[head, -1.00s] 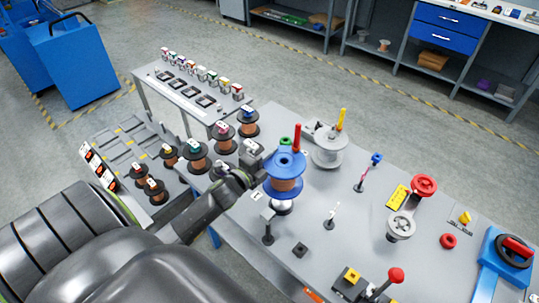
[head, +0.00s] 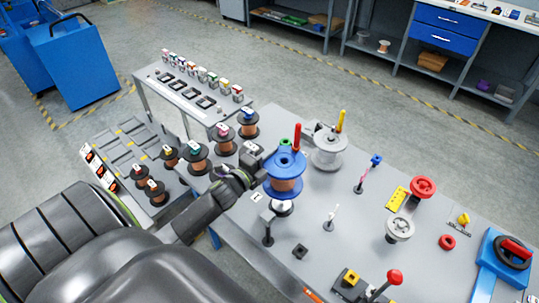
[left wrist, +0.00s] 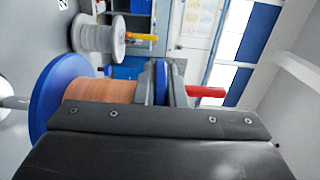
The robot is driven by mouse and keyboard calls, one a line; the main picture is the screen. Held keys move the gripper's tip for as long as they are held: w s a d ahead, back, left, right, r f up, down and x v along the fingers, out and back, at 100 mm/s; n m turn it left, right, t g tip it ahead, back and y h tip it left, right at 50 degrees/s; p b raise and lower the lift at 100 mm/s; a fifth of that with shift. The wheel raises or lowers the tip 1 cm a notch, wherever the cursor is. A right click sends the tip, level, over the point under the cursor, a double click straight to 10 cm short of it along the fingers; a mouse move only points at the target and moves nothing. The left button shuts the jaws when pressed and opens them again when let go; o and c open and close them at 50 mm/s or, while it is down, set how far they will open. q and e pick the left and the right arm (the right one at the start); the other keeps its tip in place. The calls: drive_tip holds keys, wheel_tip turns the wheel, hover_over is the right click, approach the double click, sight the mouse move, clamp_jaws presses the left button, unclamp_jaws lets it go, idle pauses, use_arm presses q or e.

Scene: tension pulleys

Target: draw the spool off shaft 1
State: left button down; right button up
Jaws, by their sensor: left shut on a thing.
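The blue spool wound with copper wire (head: 284,186) stands upright at the near middle of the bench. My left gripper (head: 262,160) reaches it from the left and is shut on it near its upper flange. In the left wrist view the copper winding (left wrist: 100,89) and a large blue flange (left wrist: 55,98) show beside the dark jaws (left wrist: 160,92). A pale rod (left wrist: 14,103) shows beyond that flange. A pale disc (head: 282,208) shows just under the spool. How much shaft is inside the spool is hidden. My right gripper is out of view.
A red handle (head: 297,137) rises close behind the spool. A white spool (head: 327,150) with a yellow handle (head: 341,120) stands behind right. Several copper spools (head: 197,158) stand to the left. A small dark post (head: 268,228) stands in front.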

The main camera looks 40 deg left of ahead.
use_arm(q)
drive_tip(key=shift+r+p, duration=1.25)
drive_tip(key=shift+r, duration=0.4)
drive_tip(key=shift+r+p, duration=1.7)
drive_tip(key=shift+r, duration=0.05)
drive_tip(key=shift+r+p, duration=0.5)
drive_tip(key=shift+r, duration=0.05)
drive_tip(key=shift+r, duration=0.1)
wheel_tip(320, 180, up, 2)
drive_tip(key=shift+r+p, duration=0.15)
drive_tip(key=shift+p, duration=1.05)
drive_tip(key=shift+r+p, duration=0.35)
drive_tip(key=shift+r, duration=0.4)
drive_tip(key=shift+f, duration=0.1)
